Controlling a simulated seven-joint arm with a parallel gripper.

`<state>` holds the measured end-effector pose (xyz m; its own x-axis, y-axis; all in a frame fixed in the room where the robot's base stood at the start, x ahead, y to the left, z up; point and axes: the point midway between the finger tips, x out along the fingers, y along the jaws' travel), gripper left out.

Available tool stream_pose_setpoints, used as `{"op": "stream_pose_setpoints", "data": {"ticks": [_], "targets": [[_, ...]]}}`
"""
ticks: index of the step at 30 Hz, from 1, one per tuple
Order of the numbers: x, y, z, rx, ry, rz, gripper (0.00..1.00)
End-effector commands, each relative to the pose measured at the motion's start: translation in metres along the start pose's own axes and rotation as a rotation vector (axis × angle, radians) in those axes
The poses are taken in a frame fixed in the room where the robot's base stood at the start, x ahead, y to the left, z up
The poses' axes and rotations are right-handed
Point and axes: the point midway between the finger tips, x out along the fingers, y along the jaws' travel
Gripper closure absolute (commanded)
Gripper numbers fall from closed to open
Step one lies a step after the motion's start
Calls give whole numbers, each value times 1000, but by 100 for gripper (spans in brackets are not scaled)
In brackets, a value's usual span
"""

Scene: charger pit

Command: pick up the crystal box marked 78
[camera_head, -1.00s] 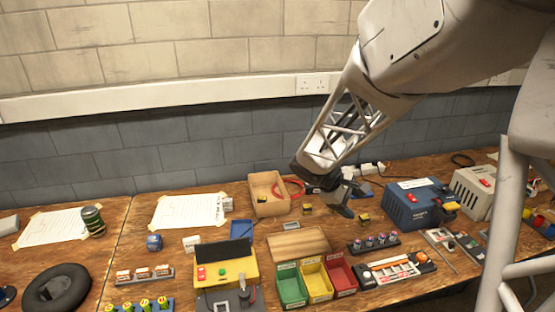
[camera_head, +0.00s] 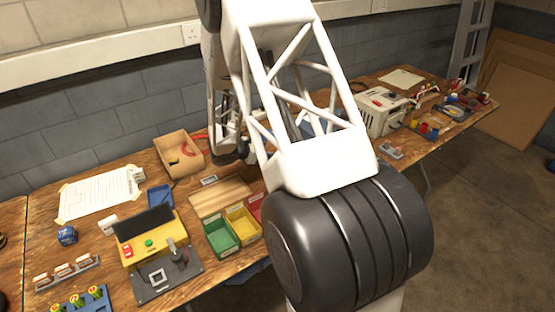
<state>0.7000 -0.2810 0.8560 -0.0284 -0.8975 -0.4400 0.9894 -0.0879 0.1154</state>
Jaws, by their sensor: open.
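No marking 78 can be read in this view, so I cannot tell which thing is the crystal box. Small boxes with pale labels (camera_head: 63,270) stand in a rack at the lower left. A small blue box (camera_head: 67,236) and a small white box (camera_head: 108,224) lie apart on the bench. My gripper (camera_head: 234,154) shows as a dark shape, partly behind my white arm, right of the cardboard box. It is open, and nothing is seen between its fingers. The bench behind my arm is hidden.
A yellow device (camera_head: 135,252), green bin (camera_head: 219,239) and yellow bin (camera_head: 242,226) stand in front. A beige machine (camera_head: 372,118) is to the right. Green-topped cylinders (camera_head: 96,291) stand lower left.

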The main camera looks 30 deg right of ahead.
Motion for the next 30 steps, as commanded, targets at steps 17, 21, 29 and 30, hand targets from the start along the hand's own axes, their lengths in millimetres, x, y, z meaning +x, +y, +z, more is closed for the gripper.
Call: {"op": "stream_pose_setpoints", "data": {"ticks": [17, 21, 29, 30], "targets": [[42, 21, -45, -157, -59, 66, 36], [41, 21, -45, -157, -59, 66, 36], [53, 22, -45, -157, -59, 64, 36], [56, 22, -45, -157, -59, 64, 36]]}}
